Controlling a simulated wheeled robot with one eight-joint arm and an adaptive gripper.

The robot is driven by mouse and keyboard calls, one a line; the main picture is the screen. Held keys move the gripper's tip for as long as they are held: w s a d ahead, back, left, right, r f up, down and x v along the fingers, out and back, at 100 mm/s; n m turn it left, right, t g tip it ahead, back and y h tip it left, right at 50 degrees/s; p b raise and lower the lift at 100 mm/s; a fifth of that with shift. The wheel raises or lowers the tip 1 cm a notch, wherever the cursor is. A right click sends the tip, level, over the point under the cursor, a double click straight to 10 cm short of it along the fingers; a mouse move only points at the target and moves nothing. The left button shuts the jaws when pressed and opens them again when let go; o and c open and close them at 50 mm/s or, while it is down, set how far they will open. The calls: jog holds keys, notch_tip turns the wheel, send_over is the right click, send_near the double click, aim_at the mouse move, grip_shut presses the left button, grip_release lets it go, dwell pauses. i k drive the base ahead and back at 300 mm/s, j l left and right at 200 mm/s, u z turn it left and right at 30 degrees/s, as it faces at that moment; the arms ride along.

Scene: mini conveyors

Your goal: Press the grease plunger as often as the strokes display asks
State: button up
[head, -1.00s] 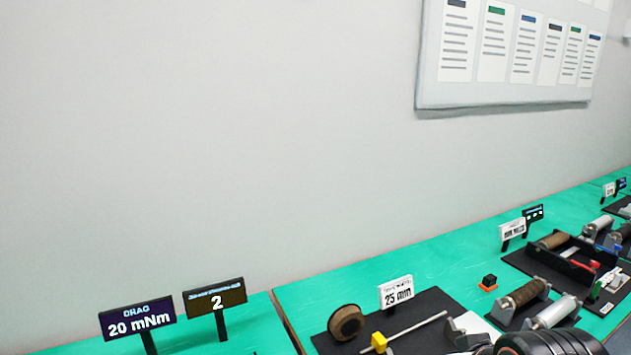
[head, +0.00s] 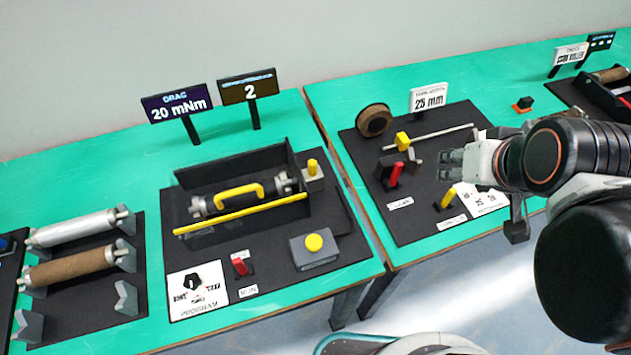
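A dark display (head: 248,88) with yellow-brown face stands at the back of the left table and reads 2; its small heading is too blurred to read. In front of it is a black station with a yellow knob on a grey block (head: 313,168) at the tray's right end. A yellow round button sits on a grey box (head: 316,252) nearer the front. I cannot tell for certain which one is the grease plunger. My gripper (head: 484,198) is at the right, above the neighbouring station, well apart from both. Its fingers look spread, with nothing between them.
The tray holds a roller with a yellow handle (head: 238,196) and a yellow bar. A DRAG sign (head: 177,104) reads 20 mNm. The right station has a 25 mm sign (head: 430,100) and red and yellow levers. Rollers (head: 72,230) lie left.

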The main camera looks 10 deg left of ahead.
aim_at(314, 243)
jog(key=u, duration=1.5)
